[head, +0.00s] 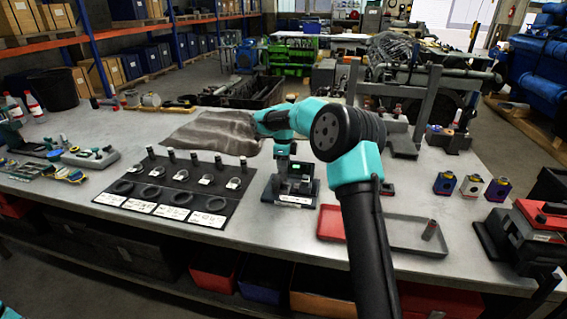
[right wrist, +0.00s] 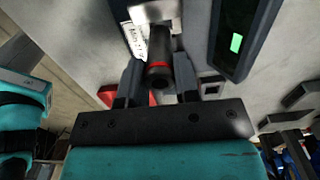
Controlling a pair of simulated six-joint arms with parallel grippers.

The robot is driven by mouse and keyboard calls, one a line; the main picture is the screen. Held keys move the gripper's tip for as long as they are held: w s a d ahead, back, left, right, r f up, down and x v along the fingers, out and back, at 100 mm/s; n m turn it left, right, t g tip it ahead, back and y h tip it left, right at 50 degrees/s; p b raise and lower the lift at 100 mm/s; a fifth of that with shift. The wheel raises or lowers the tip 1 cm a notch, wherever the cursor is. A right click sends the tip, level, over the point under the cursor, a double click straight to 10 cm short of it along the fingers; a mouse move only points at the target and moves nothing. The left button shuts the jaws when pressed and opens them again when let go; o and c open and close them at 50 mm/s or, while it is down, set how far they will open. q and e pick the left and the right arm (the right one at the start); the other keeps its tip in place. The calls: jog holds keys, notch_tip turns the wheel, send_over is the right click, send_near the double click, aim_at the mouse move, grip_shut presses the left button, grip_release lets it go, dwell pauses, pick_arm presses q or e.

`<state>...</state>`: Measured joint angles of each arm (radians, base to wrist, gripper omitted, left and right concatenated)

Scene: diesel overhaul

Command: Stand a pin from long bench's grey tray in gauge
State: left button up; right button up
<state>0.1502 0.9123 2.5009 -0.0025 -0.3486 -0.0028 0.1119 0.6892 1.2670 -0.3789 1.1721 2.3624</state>
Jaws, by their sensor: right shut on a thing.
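My right gripper (head: 283,153) is over the gauge (head: 294,168), a dark stand with a lit green display and a labelled base. In the right wrist view the gripper (right wrist: 158,78) is shut on a dark pin (right wrist: 160,50) with a red band. The gauge's green display (right wrist: 236,43) is to the right of the pin, and a pale label lies beyond it. I cannot tell whether the pin touches the gauge. The grey tray (head: 400,247) is at the front right of the long bench, with another pin (head: 430,229) standing in it. My left gripper is not in view.
A red tray (head: 329,222) adjoins the grey tray. A black mat (head: 140,200) with rings, pins and cards lies left of the gauge, with a dark cloth (head: 212,132) behind it. Several small coloured blocks (head: 471,186) stand on the right. The bench between mat and gauge is clear.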

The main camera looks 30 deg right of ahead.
aim_at(283, 173)
jog(key=shift+f, duration=2.25)
dwell(1.4)
jog(key=o, duration=1)
jog(key=shift+o, duration=0.4)
jog(key=o, duration=0.3)
jog(key=shift+r, duration=4)
